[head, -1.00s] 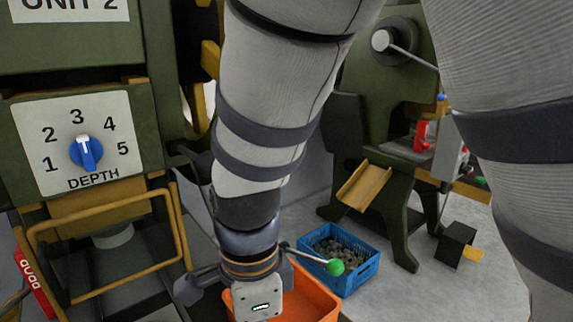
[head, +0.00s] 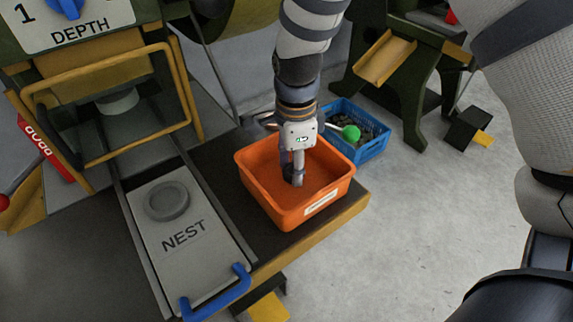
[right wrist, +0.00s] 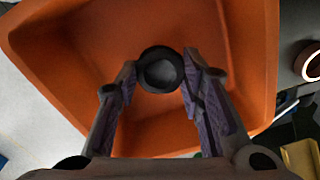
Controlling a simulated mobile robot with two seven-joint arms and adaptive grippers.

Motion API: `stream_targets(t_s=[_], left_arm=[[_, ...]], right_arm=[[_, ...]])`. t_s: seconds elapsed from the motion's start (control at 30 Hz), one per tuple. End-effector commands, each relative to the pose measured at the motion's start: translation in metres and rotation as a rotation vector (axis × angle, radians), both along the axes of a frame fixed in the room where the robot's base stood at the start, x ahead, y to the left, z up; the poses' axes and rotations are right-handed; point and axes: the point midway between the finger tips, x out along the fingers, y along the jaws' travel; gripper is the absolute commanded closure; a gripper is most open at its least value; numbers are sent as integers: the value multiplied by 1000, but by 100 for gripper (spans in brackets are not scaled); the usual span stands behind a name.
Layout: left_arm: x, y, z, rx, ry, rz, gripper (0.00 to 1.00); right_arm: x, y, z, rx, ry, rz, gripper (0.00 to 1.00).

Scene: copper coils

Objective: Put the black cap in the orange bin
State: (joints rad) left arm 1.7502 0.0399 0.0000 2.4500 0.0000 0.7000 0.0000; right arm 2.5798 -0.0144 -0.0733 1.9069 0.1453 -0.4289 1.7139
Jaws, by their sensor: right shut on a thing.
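The orange bin (head: 258,203) stands on the dark bench top near its yellow front edge and has a white label on its front wall. My right gripper (head: 294,182) points down over the bin, with its fingertips within the bin's outline. In the right wrist view, my right gripper (right wrist: 160,85) is shut on the black cap (right wrist: 160,70), a round dark ring with a greyer middle. The orange bin's floor and walls (right wrist: 255,50) lie behind it. How far the cap is above the floor I cannot tell. My left gripper is not in view.
A plate marked NEST (head: 207,262) with a round grey disc and a blue handle (head: 222,297) lies left of the bin. A blue crate (head: 372,150) of small parts is behind right. A green-knobbed lever (head: 351,133) shows near the gripper. Open grey floor is at right.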

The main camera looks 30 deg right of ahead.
Motion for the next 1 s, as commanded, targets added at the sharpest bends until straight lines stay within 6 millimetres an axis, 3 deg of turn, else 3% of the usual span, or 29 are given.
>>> stream_targets(t_s=[0.03, 0.1, 0.43, 0.47, 0.53, 0.87, 1.0], left_arm=[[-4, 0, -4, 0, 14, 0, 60], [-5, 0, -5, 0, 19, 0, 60], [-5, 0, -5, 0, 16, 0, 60], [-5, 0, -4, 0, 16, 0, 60], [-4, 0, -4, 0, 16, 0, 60], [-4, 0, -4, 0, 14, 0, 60], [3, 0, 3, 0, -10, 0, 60]], right_arm=[[-3, 1, -16, 2, 15, 0, 90], [-3, 1, -24, 2, 11, 0, 90], [-2, 1, -26, 2, 6, 0, 90], [-2, 1, -26, 2, 5, 0, 60], [-2, 1, -25, 2, 5, 0, 45], [-2, 1, -21, 2, 3, 0, 45], [0, 1, 10, -1, -8, 1, 45]])
